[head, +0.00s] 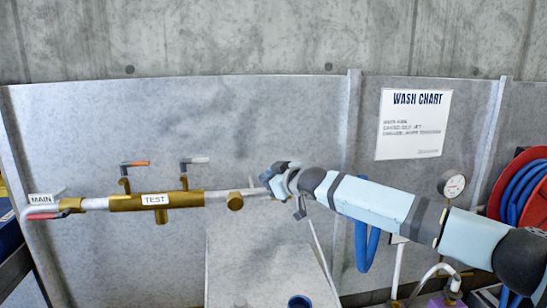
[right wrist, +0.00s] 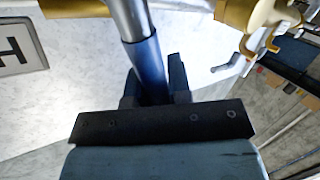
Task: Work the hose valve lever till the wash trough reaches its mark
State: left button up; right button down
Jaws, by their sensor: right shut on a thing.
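My right gripper (head: 277,180) reaches in from the right to the end of the brass pipe run. In the right wrist view its dark fingers (right wrist: 154,84) are shut around a lever with a blue sleeve (right wrist: 147,62) and a grey metal shaft. Brass fittings (right wrist: 262,22) show at the top right of that view. A white label ending in H (right wrist: 14,56) is at its left edge. In the head view my arm hides most of this valve. I cannot make out the wash trough or its mark for certain. My left gripper is not in view.
The brass manifold (head: 190,200) carries a TEST label (head: 155,199), an orange lever (head: 134,163) and a grey lever (head: 195,160). A red lever (head: 42,216) sits under the MAIN label (head: 40,199). A gauge (head: 452,184) and hose reel (head: 525,195) stand right, beside my arm.

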jog(key=shift+s+a+f+n+h+p, duration=0.1)
jog(key=shift+a+f+n+h+p, duration=0.45)
jog(key=shift+p, duration=1.2)
jog(key=c, duration=1.1)
grip_release()
jog(key=shift+o, duration=0.2)
jog(key=shift+s+r, duration=0.1)
jog(key=shift+s, duration=0.05)
jog(key=b+v, duration=0.2)
jog(key=v, duration=1.1)
jog(key=shift+r, duration=0.35)
jog(key=shift+s, duration=0.15)
